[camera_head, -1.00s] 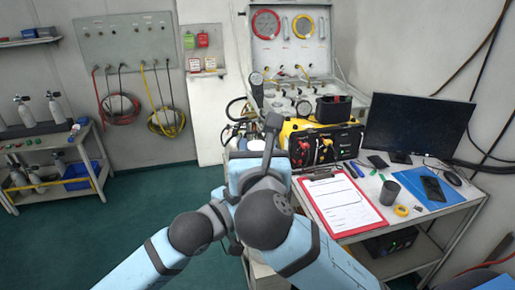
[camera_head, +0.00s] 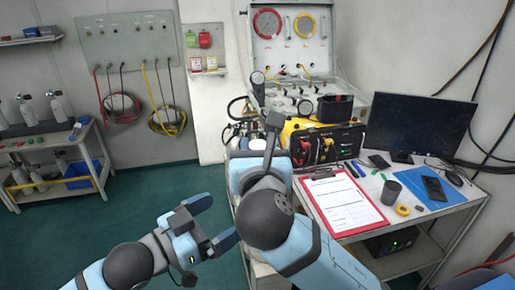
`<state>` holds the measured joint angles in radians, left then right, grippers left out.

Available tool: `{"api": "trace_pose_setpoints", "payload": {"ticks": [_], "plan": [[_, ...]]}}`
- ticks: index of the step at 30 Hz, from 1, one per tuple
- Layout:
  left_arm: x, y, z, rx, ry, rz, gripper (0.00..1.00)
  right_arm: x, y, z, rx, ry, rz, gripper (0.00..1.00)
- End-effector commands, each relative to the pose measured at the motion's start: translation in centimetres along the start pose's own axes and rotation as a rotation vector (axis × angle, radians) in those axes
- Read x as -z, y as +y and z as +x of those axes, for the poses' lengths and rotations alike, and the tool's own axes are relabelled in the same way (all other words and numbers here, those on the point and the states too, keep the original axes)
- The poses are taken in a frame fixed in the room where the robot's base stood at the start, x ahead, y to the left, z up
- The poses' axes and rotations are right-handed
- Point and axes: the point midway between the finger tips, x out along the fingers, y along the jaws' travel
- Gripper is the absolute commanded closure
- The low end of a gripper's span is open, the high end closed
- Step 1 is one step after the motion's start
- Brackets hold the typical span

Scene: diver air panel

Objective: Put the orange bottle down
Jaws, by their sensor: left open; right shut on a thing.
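My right gripper (camera_head: 270,130) is at the left end of the work table, in front of the yellow-and-black case. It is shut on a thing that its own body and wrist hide. I cannot make out an orange bottle anywhere in view. My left gripper (camera_head: 215,223) is open and empty, low over the green floor. Its two fingers point right, toward my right arm, and are apart from each other.
The table holds the yellow-and-black case (camera_head: 323,143), a red clipboard (camera_head: 343,203), a grey cup (camera_head: 390,192), tape (camera_head: 402,210), a blue folder (camera_head: 418,182) and a monitor (camera_head: 418,126). A gauge panel (camera_head: 291,45) stands behind. A cylinder rack (camera_head: 62,131) stands far left. Open floor (camera_head: 110,215) lies left.

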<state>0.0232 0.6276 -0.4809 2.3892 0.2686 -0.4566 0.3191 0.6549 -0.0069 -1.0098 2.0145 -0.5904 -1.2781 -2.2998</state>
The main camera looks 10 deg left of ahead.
Motion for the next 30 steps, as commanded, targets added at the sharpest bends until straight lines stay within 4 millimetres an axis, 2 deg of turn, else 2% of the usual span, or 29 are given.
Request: {"api": "trace_pose_setpoints", "payload": {"ticks": [5, 8, 14, 18, 21, 25, 30], "plan": [[-1.3, -0.3, -0.6, 0.02, -0.015, -0.009, 0.03, -0.1, 0.0, 0.0, 0.0, -0.003, 0.001, 1.0], [-4.0, -0.8, -0.6, 0.064, -0.044, -0.029, 0.03, -0.1, 0.0, 0.0, 0.0, -0.003, 0.001, 1.0], [-13.5, -1.5, -1.9, 0.197, -0.167, -0.075, 0.03, -0.1, 0.0, 0.0, 0.0, -0.003, 0.001, 1.0], [-20.5, -0.8, -4.2, 0.279, -0.277, -0.099, 0.03, -0.1, 0.0, 0.0, 0.0, -0.003, 0.001, 1.0], [-25.0, 0.2, -6.2, 0.326, -0.358, -0.113, 0.03, -0.1, 0.0, 0.0, 0.0, -0.003, 0.001, 1.0], [-29.8, 1.8, -8.9, 0.369, -0.452, -0.129, 0.03, -0.1, 0.0, 0.0, 0.0, -0.003, 0.001, 1.0], [-33.6, 3.6, -11.5, 0.4, -0.536, -0.139, 0.03, -0.1, 0.0, 0.0, 0.0, -0.003, 0.001, 1.0]]}}
